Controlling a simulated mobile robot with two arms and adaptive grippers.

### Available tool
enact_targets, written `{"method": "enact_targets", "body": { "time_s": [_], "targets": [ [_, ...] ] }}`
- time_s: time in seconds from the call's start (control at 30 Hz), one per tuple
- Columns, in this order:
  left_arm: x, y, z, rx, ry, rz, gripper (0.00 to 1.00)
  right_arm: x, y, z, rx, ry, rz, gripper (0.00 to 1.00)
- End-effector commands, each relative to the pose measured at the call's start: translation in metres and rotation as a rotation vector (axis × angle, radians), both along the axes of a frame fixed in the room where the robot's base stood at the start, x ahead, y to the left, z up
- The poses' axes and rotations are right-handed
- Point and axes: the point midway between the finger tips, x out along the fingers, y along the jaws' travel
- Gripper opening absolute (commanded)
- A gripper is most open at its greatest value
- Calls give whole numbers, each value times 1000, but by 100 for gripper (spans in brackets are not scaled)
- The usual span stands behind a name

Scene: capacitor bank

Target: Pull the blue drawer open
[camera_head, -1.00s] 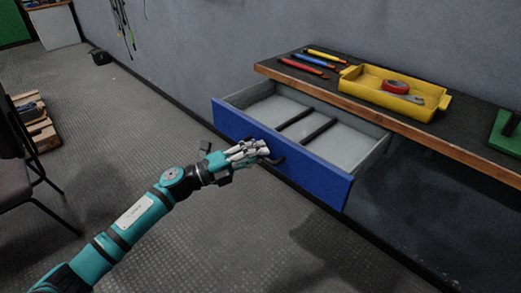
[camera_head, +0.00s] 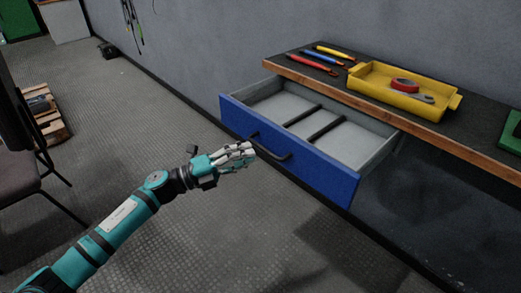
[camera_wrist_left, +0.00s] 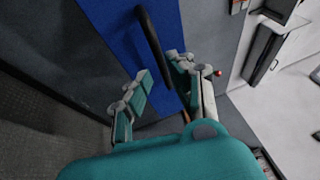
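The blue drawer (camera_head: 310,172) stands pulled out from under the bench in the head view, its grey inside with two dark dividers showing. Its dark bar handle (camera_head: 275,153) is on the blue front. My left gripper (camera_head: 246,153) is just left of the handle, in front of the drawer. In the left wrist view the blue front (camera_wrist_left: 110,20) fills the upper middle, and the handle (camera_wrist_left: 151,40) lies beyond the fingertips. My right gripper is not in view.
The bench (camera_head: 440,132) above holds a yellow tray (camera_head: 365,90) with a red tape roll (camera_head: 404,86), and several coloured tools. A chair (camera_head: 25,180) and a wooden pallet (camera_head: 48,125) stand at the left. The floor before the drawer is clear.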

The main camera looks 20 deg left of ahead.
Motion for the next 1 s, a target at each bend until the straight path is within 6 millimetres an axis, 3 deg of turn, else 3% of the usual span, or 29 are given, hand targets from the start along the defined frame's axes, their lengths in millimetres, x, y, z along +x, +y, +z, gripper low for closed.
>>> {"method": "enact_targets", "body": {
  "time_s": [0.13, 0.33, 1.0],
  "targets": [
    [-20, 25, -7, 3, 3, 1, 21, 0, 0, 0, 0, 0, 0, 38],
    [-36, 45, -11, 2, 2, 0, 21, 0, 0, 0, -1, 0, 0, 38],
    [-39, 51, -15, -8, 10, 12, 21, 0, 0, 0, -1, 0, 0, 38]
  ]
}}
